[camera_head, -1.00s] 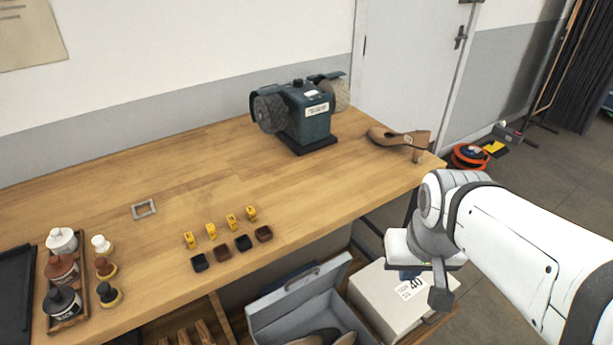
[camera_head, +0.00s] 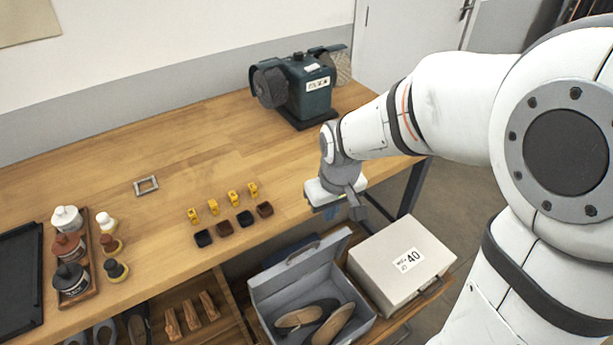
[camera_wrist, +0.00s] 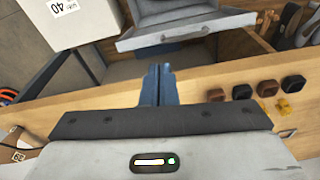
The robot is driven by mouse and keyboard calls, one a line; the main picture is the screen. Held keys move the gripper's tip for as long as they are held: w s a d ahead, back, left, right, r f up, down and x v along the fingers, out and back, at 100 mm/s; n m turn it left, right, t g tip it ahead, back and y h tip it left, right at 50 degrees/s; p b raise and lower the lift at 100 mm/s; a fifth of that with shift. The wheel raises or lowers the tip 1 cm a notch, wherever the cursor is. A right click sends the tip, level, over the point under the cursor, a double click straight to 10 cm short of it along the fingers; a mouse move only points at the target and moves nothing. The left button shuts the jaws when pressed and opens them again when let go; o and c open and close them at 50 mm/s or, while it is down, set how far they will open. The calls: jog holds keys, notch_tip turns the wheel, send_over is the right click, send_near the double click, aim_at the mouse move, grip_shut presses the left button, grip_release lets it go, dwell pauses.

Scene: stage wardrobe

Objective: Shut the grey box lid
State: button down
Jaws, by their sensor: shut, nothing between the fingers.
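The grey box (camera_head: 262,315) stands on the shelf below the workbench, with dark and tan shoes inside. Its lid (camera_head: 300,265) is open, raised along the back side nearest the bench, with a handle on it. The lid also shows at the top of the wrist view (camera_wrist: 185,32). My gripper (camera_wrist: 160,82) has its blue fingers together and empty. In the head view my gripper (camera_head: 331,211) is at the bench's front edge, above and behind the raised lid and apart from it.
A closed pale box (camera_head: 400,262) labelled 40 stands right of the grey box. The workbench (camera_head: 110,175) holds a grinder (camera_head: 305,90), yellow and dark small pieces, and a tray of bottles (camera_head: 88,270). Wooden shoe forms (camera_head: 190,315) lie on the shelf at left.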

jog(key=shift+n, duration=0.9)
jog(key=a+f, duration=0.2)
jog(key=f, duration=0.2)
jog(key=w+a+f, duration=0.1)
jog(key=a+f, duration=0.1)
jog(key=f, duration=0.2)
jog(key=w+a+f, duration=0.1)
jog(key=a+f, duration=0.1)
jog(key=f, duration=0.3)
jog(key=shift+f, duration=0.1)
